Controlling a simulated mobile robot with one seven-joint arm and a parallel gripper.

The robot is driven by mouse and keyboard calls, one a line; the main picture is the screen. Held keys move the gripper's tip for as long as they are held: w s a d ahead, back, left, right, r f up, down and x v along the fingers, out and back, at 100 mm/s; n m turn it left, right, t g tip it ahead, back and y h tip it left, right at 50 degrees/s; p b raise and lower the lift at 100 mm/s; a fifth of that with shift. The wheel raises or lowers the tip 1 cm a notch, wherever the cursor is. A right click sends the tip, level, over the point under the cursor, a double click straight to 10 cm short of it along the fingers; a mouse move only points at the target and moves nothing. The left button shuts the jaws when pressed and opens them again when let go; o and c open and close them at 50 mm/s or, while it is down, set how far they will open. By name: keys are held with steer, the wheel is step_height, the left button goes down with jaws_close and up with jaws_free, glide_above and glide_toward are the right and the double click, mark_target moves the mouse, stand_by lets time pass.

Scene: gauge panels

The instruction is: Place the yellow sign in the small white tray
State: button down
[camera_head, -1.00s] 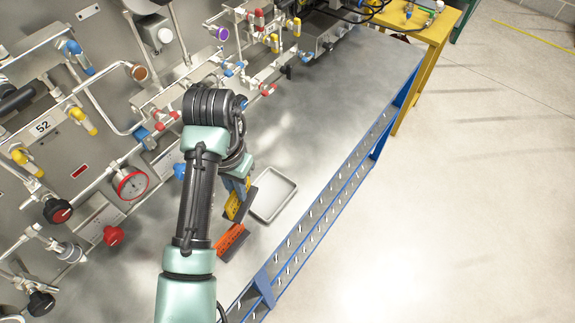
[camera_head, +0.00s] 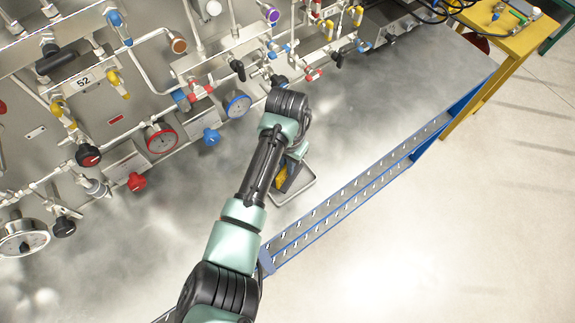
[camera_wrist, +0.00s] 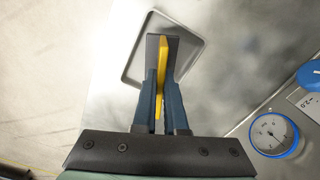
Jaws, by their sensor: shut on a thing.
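The yellow sign (camera_wrist: 163,72) is between the fingers of my gripper (camera_wrist: 162,92) in the wrist view, seen nearly edge-on with a dark grey part beside it. My gripper is shut on it. The small white tray (camera_wrist: 138,45) lies beyond the sign, partly covered by it and the fingers. In the head view, a bit of the yellow sign (camera_head: 280,178) shows beside my gripper (camera_head: 289,184), over the tray (camera_head: 299,192). My arm hides much of the tray there. Whether the sign touches the tray cannot be told.
A panel of pipes, valves and gauges, including a blue-rimmed gauge (camera_head: 237,104) and a red-rimmed gauge (camera_head: 161,138), stands behind the metal bench (camera_head: 380,110). A blue slotted rail (camera_head: 345,195) runs along the bench's front edge. Bench to the right of the tray is clear.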

steer(key=shift+f, duration=1.1)
steer(key=shift+f, duration=0.1)
steer(key=shift+f, duration=0.15)
steer(key=c, duration=1)
jaws_free()
